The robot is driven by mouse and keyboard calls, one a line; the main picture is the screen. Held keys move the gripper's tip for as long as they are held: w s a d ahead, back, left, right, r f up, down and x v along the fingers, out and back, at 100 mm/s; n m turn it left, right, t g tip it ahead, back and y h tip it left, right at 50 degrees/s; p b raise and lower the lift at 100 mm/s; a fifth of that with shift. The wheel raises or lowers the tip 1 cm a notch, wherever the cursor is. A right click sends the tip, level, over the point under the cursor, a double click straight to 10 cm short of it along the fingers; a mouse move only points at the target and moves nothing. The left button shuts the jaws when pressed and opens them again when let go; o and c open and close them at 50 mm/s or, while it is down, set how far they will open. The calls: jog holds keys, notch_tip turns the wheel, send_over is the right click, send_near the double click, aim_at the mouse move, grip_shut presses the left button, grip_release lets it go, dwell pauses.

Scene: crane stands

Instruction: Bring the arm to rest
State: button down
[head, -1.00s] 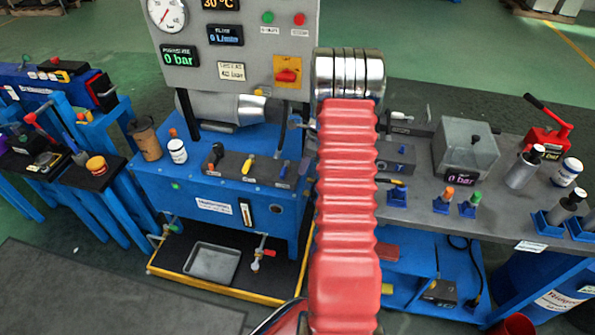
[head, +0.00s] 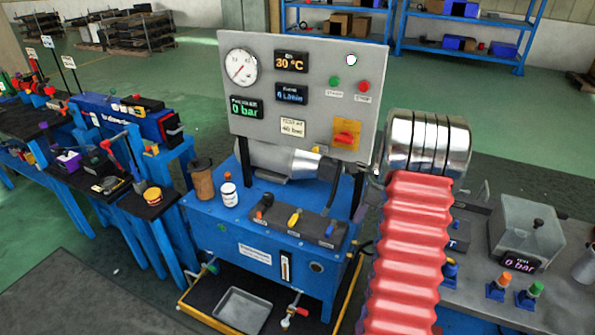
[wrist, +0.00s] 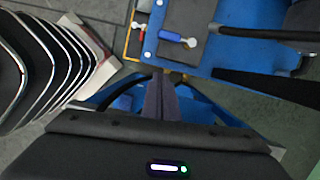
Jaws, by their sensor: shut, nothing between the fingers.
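My arm stands in the head view as a red ribbed sleeve (head: 408,255) topped by several chrome rings (head: 428,145), at right of centre in front of the bench. My gripper is hidden in the head view. In the wrist view my gripper (wrist: 160,80) is shut, its two dark fingers side by side with nothing between them. They point over the gap beside a blue bench (wrist: 240,58) and touch nothing that I can see.
The blue test bench (head: 265,225) with its grey gauge panel (head: 300,135) stands left of my arm. A grey worktop (head: 480,245) with a grey box (head: 525,232) stands at right. Blue stands (head: 160,215) line the left.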

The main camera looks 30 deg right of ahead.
jog(key=s+a+r+n+t, duration=0.1)
jog(key=s+a+r+n, duration=0.5)
jog(key=a+n, duration=0.3)
jog(key=s+a+r+n+t+h, duration=0.1)
jog(key=s+a+r+n, duration=0.5)
jog(key=a, duration=1.2)
jog(key=s+a+r+n+t, duration=0.1)
jog(key=s+a+r+n, duration=0.5)
jog(key=a+r+n, duration=0.5)
jog(key=a+n, duration=0.2)
jog(key=shift+s+a+h, duration=0.15)
jog(key=shift+a+h, duration=0.25)
jog(key=shift+d, duration=0.1)
